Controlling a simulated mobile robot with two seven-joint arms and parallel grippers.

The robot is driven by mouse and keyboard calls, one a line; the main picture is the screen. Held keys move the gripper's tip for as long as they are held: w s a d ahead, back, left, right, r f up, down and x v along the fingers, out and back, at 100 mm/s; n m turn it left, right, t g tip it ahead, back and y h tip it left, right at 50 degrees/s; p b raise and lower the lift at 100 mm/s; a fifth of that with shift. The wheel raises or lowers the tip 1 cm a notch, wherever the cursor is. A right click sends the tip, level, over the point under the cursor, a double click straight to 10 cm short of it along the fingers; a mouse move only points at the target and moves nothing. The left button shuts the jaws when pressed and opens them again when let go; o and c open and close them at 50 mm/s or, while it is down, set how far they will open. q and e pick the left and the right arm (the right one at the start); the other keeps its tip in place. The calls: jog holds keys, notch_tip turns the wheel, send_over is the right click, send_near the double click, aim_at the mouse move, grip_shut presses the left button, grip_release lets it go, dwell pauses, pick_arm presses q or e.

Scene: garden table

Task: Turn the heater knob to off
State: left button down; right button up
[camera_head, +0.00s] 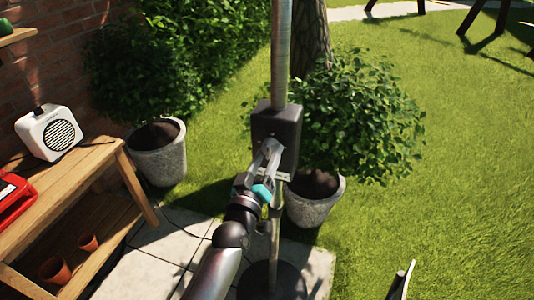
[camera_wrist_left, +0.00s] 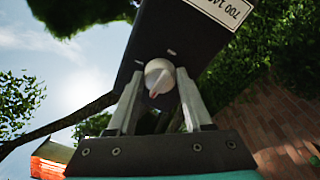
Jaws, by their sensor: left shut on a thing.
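The heater control box (camera_head: 288,126) is dark and sits on a metal pole. In the left wrist view, the box (camera_wrist_left: 185,40) carries a round pale knob (camera_wrist_left: 158,73) with a reddish pointer mark, pointing roughly toward the lower part of the picture. My left gripper (camera_head: 272,150) reaches up to the front of the box. In the wrist view its fingers (camera_wrist_left: 160,88) stand on both sides of the knob, shut on it. In the head view the fingers hide the knob. A pale and dark tip at the bottom right may be my right gripper (camera_head: 402,280); its jaws are unclear.
A wooden bench (camera_head: 85,182) at the left bears a white speaker-like box (camera_head: 48,133) and a red case (camera_head: 14,200). Potted bushes stand behind the pole (camera_head: 281,50) and by the brick wall. Open grass (camera_head: 460,150) lies to the right.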

pick_arm(q)
jog(key=shift+n, duration=0.7)
jog(key=shift+c, duration=1.6)
grip_release()
jog(key=shift+s, duration=0.15)
jog(key=v, duration=1.5)
jog(key=shift+d, duration=0.1)
